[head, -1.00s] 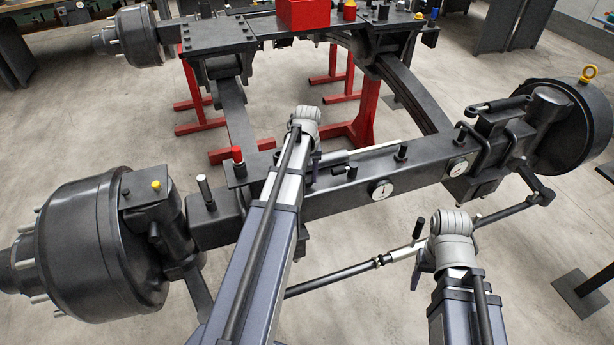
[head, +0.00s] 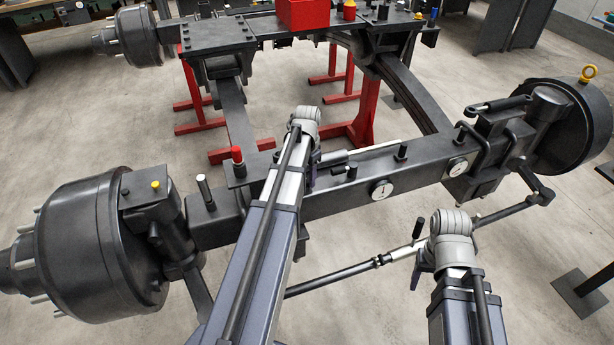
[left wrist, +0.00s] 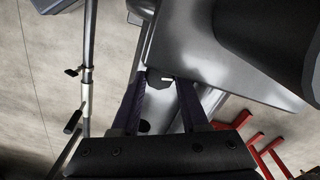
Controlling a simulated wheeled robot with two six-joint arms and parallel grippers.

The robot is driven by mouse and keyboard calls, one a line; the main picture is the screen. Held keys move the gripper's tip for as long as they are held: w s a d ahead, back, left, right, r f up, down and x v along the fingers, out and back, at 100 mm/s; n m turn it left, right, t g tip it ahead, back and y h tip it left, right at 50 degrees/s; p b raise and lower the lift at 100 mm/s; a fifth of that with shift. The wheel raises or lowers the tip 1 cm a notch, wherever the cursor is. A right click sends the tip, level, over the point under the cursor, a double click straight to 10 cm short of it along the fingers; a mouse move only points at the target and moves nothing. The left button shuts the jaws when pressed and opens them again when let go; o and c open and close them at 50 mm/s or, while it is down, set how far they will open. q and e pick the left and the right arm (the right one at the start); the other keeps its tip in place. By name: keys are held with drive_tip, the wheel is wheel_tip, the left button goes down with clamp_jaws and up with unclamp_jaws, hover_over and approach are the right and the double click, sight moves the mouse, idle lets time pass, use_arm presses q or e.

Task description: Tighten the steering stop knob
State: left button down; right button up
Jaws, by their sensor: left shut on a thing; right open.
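The steering stop knob, a small dark knob (left wrist: 155,80) with a white mark beside it, shows between the fingertips in the left wrist view. My left gripper (left wrist: 160,88) is shut on it, one purple finger on each side. In the head view my left gripper (head: 311,172) is mostly hidden behind its own arm beside the axle beam (head: 340,192), and I cannot make out the knob there.
Two round dials (head: 381,190) sit on the beam's front face. Big drums stand at the left (head: 95,240) and right (head: 575,125) ends. A red box (head: 303,14) and red stands (head: 365,115) are behind. Floor in front of the beam is open.

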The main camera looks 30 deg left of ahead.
sight(307, 179)
use_arm(q)
drive_tip(key=shift+m, duration=1.1)
drive_tip(key=shift+c, duration=2.1)
unclamp_jaws()
drive_tip(key=shift+r, duration=0.15)
wheel_tip(307, 179, up, 8)
drive_tip(key=p, duration=0.8)
drive_tip(key=shift+f, duration=0.2)
